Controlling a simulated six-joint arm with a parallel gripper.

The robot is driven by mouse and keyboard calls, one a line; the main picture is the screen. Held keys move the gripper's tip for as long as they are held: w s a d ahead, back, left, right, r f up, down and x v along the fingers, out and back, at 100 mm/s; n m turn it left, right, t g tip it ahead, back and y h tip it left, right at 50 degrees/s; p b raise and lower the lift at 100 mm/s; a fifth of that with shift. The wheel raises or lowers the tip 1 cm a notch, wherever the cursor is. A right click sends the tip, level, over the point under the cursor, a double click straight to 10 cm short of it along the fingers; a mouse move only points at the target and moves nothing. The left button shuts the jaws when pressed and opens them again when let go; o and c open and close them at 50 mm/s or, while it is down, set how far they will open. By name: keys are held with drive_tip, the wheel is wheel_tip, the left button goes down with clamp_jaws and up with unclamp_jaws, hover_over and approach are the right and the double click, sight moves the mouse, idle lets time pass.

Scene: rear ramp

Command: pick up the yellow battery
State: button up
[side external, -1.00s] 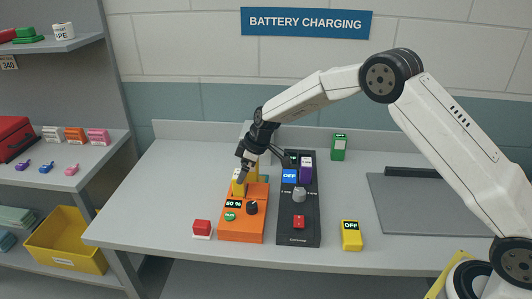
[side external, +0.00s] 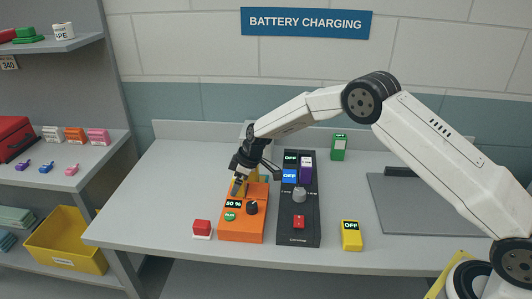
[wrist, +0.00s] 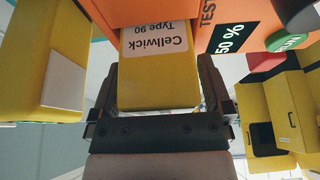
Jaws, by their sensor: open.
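A yellow battery (wrist: 160,75) labelled "Cellwick Type 90" shows upside down in the wrist view, at the edge of the orange tester (side external: 241,228). My gripper (wrist: 158,85) is open, with one finger on each side of the battery; I cannot tell whether they touch it. In the side view my gripper (side external: 239,187) points down at the back left of the tester and hides most of the battery. Another yellow block (wrist: 45,60) with a blank white label stands close to the left in the wrist view.
A black charger (side external: 299,232) with blue and purple blocks stands right of the tester. A red block (side external: 202,228) is at its left, and a green block (side external: 338,150) stands behind. A grey mat (side external: 425,205) lies at the right. The bench is clear at left.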

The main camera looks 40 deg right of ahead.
idle(0.5)
clamp_jaws()
drive_tip(key=shift+r, duration=0.1)
drive_tip(key=shift+w+r, duration=0.1)
drive_tip(key=shift+r, duration=0.7)
drive_tip(key=s+d+r, duration=0.1)
drive_tip(key=s+r, duration=1)
drive_tip(key=s, duration=0.3)
drive_tip(key=shift+d+r, duration=0.15)
drive_tip(key=shift+d, duration=0.1)
